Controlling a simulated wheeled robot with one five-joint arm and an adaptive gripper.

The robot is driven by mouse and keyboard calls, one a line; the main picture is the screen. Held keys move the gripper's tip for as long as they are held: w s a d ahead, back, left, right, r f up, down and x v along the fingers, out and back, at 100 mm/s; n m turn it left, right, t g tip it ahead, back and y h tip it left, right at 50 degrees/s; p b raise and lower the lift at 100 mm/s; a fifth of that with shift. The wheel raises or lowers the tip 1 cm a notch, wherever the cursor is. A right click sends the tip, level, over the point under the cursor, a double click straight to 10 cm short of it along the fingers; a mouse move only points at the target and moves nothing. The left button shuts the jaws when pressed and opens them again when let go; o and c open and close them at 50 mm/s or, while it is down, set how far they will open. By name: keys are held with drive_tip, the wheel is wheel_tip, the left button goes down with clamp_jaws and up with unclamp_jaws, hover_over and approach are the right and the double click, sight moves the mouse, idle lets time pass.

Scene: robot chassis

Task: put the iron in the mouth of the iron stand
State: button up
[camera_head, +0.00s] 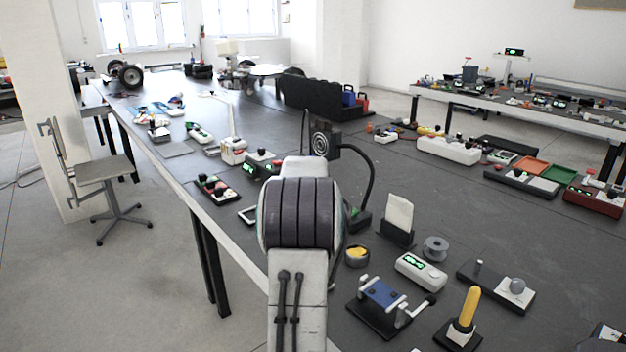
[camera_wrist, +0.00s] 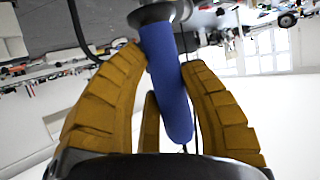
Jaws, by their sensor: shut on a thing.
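In the wrist view my gripper (camera_wrist: 162,58) has its ridged yellow fingers shut around the blue handle (camera_wrist: 168,95) of the iron. The handle is slightly tilted in the picture, and a thin dark cord shows at its lower end. I cannot tell whether this belongs to the iron or is the mouth of the stand. In the head view my arm hides the gripper and the iron, and I cannot make out the iron stand for sure.
A black round device on a curved neck (camera_head: 325,143) stands just behind my arm on the dark table (camera_head: 560,250). Near it are a small yellow-topped pot (camera_head: 357,256), a white-card holder (camera_head: 398,215), a blue-topped fixture (camera_head: 382,292) and an upright yellow handle (camera_head: 468,304).

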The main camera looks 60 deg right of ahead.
wheel_tip(320, 180, down, 8)
drive_tip(key=b, duration=0.7)
drive_tip(key=shift+b, duration=0.35)
idle(2.3)
drive_tip(key=o, duration=1.2)
drive_tip(key=shift+f, duration=0.1)
drive_tip(key=v, duration=1.2)
drive_tip(key=shift+r+p, duration=3.5)
drive_tip(key=shift+r, duration=1.6)
